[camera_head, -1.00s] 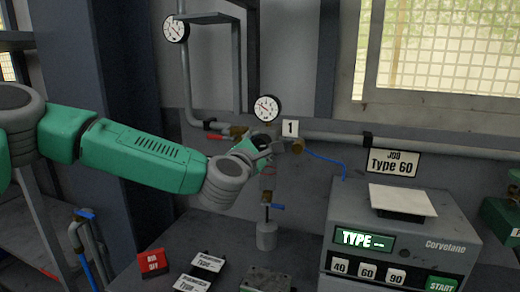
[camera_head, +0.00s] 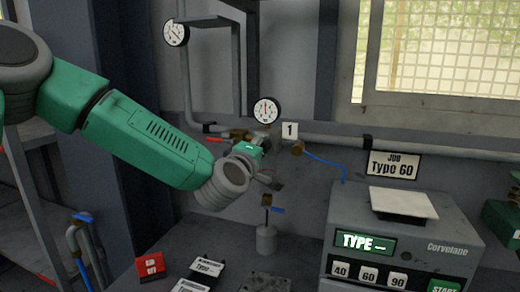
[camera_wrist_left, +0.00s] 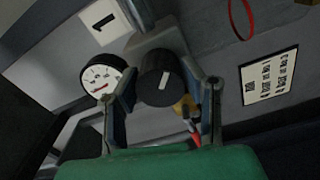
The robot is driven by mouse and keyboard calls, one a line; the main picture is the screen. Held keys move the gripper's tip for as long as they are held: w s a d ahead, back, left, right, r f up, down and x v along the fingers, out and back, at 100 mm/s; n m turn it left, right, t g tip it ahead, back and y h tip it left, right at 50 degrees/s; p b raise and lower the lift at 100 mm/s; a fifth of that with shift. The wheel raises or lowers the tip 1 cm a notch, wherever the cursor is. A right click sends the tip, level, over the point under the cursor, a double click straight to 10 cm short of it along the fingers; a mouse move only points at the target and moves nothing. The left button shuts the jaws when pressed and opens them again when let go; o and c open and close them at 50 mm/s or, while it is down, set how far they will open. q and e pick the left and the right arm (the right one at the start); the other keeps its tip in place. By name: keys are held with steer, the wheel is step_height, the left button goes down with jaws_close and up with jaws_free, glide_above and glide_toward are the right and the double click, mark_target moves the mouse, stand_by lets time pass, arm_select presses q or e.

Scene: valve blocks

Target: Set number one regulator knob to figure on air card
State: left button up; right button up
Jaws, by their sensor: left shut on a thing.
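The black regulator knob (camera_wrist_left: 160,80) with a white pointer line shows in the left wrist view between the two fingers of my left gripper (camera_wrist_left: 167,90), which is shut on it. In the head view my left gripper (camera_head: 266,162) reaches the pipework under the number 1 plate (camera_head: 289,130) and hides the knob. A round gauge (camera_head: 266,110) sits just above; its needle points roughly upward. A white card (camera_wrist_left: 268,78) hangs on the wall in the wrist view; its small writing is unreadable. My right gripper is out of view.
A grey machine (camera_head: 440,225) with a "TYPE" display and buttons stands at right, below a "JOB Type 60" sign (camera_head: 393,165). A red on/off box (camera_head: 150,266) and dark labelled blocks lie on the bench. A second gauge (camera_head: 176,32) hangs upper left.

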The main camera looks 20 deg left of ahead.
arm_select(q)
steer(key=m, duration=0.4)
steer(key=shift+m, duration=0.4)
steer(key=shift+f+m, duration=0.1)
steer(key=shift+m, duration=2.4)
steer(key=o, duration=1.1)
steer(key=shift+o, duration=0.2)
steer(key=shift+w+f, duration=0.2)
steer(key=shift+w, duration=0.1)
steer(key=shift+s+r, duration=0.15)
steer(key=shift+s, duration=0.3)
steer(key=s, duration=1.1)
steer(key=shift+a+f, duration=0.2)
steer(key=shift+a, duration=0.05)
